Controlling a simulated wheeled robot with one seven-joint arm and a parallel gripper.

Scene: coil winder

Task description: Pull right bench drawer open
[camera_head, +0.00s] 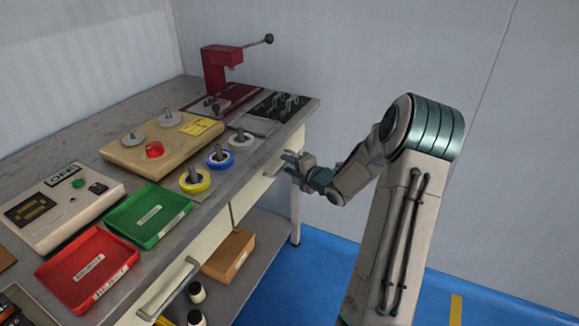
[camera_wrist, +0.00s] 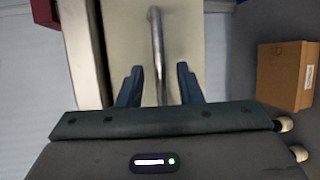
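The right bench drawer (camera_head: 248,190) is the far one in the bench front, with a cream front that looks flush with the bench. Its metal bar handle (camera_head: 274,171) is partly hidden by my gripper (camera_head: 287,164). In the wrist view the drawer front (camera_wrist: 123,38) fills the upper middle, and the handle (camera_wrist: 157,45) runs down between the two dark fingers of my gripper (camera_wrist: 160,85). The fingers stand apart on either side of the bar, with a gap on both sides. I see no clear contact.
The left drawer's handle (camera_head: 168,290) is nearer on the same bench front. A cardboard box (camera_head: 229,254) and bottles (camera_head: 196,292) sit on the lower shelf. Trays, spools and a red press (camera_head: 222,70) stand on the bench top. Blue floor (camera_head: 318,265) beside the bench is clear.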

